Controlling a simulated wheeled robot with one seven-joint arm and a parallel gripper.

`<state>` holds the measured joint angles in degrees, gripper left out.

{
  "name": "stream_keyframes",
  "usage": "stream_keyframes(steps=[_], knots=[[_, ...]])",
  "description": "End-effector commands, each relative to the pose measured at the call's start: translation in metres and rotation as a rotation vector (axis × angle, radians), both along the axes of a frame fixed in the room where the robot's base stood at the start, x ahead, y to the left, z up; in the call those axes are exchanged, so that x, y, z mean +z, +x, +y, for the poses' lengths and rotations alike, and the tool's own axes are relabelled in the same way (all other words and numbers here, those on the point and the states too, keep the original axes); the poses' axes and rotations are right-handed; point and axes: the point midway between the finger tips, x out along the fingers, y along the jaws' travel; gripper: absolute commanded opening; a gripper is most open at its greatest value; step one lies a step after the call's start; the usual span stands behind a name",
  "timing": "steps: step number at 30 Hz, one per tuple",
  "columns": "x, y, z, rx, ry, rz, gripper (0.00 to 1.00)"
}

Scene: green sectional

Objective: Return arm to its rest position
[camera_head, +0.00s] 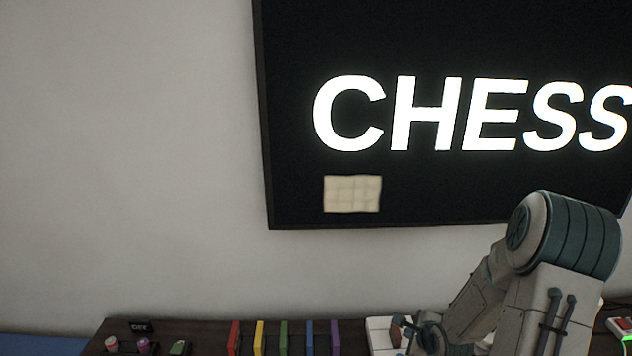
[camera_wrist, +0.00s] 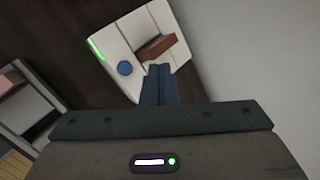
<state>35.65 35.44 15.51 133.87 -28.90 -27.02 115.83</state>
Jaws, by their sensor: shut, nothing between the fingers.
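My arm (camera_head: 568,235) is bent at the right of the head view, its elbow raised in front of the wall screen. Its lower end reaches down to the dark table by a white device. In the wrist view my gripper (camera_wrist: 158,70) shows as two blue-grey fingers pressed together, with nothing between them. The fingertips overlap the lower edge of the white device (camera_wrist: 117,44) in the picture; I cannot tell whether they touch it.
A large black screen (camera_head: 320,50) reading CHESS hangs on the wall. Several coloured upright pieces (camera_head: 284,338) stand on the dark table (camera_head: 208,328), left of my arm. Small jars (camera_head: 143,344) and a dark sign (camera_head: 141,327) are farther left. Another device (camera_head: 622,326) is at the right edge.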

Motion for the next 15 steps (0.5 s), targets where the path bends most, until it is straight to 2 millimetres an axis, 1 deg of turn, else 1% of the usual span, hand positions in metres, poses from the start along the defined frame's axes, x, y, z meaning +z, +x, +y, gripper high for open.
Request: stream_keyframes(steps=[1, 5, 8, 11, 15], knots=[[0.013, -0.001, 0.001, 0.058, -0.081, 0.010, 0.00], [0.043, -0.010, 0.004, 0.219, -0.289, 0.061, 0.00], [0.066, -0.021, 0.009, 0.343, -0.429, 0.103, 0.00], [0.090, -0.034, 0.015, 0.465, -0.554, 0.142, 0.00], [0.122, -0.056, 0.027, 0.642, -0.702, 0.194, 0.00]])
